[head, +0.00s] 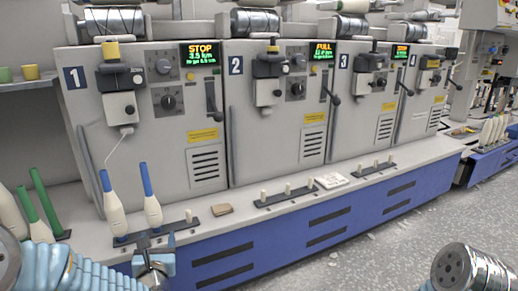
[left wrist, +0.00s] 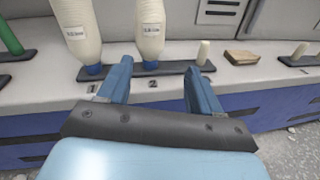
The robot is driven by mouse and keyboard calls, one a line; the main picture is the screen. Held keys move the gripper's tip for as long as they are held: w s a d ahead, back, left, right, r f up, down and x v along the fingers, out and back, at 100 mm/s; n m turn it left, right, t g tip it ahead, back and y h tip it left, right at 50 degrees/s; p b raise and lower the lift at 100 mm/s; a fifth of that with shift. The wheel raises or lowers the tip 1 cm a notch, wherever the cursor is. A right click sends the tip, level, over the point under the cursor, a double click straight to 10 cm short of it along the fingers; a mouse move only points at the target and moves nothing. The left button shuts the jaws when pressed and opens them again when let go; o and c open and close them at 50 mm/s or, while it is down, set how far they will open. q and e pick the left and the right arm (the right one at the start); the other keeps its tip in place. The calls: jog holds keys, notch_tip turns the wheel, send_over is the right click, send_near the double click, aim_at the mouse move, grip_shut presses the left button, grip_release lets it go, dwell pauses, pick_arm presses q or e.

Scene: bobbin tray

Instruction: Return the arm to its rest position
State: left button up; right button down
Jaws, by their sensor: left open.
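My left gripper (head: 155,264) is at the bottom left of the head view, in front of the counter's front edge. In the left wrist view its blue fingers (left wrist: 160,88) are spread with nothing between them. Two cream bobbins with blue tips, a left one (head: 115,213) and a right one (head: 152,208), stand upright on the black peg rail (head: 178,227), beyond the gripper. They also show in the left wrist view, the left one (left wrist: 78,30) and the right one (left wrist: 150,28), above labels 1 and 2. My right gripper is not visible.
Numbered grey machines (head: 200,130) line the back of the counter. Green-tipped bobbins (head: 40,228) stand at the left. A small brown block (head: 221,210) lies beside the rail. More peg rails (head: 288,196) follow to the right.

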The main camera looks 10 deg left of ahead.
pick_arm(q)
jog(key=s+d+f+m+g+h, duration=0.25)
jog(key=d+f+m, duration=0.35)
jog(key=f+m, duration=0.35)
jog(key=s+d+f+m+g+h, duration=0.1)
jog(key=d+f+m+g+h, duration=0.35)
jog(key=f+m, duration=0.5)
jog(key=s+d+f+m+g+h, duration=0.2)
jog(key=s+d+f+m+g, duration=0.25)
jog(key=s+f+m, duration=0.35)
jog(key=s+d+f+m+g+h, duration=0.1)
jog(key=s+d+f+m+g, duration=0.2)
jog(key=s+d+f+m, duration=0.35)
jog(key=s+r+m+p, duration=0.3)
jog(key=r+p, duration=1.3)
jog(key=p, duration=0.1)
jog(key=shift+a+g+p, duration=0.35)
jog(key=shift+a+p, duration=0.05)
jog(key=shift+a, duration=0.05)
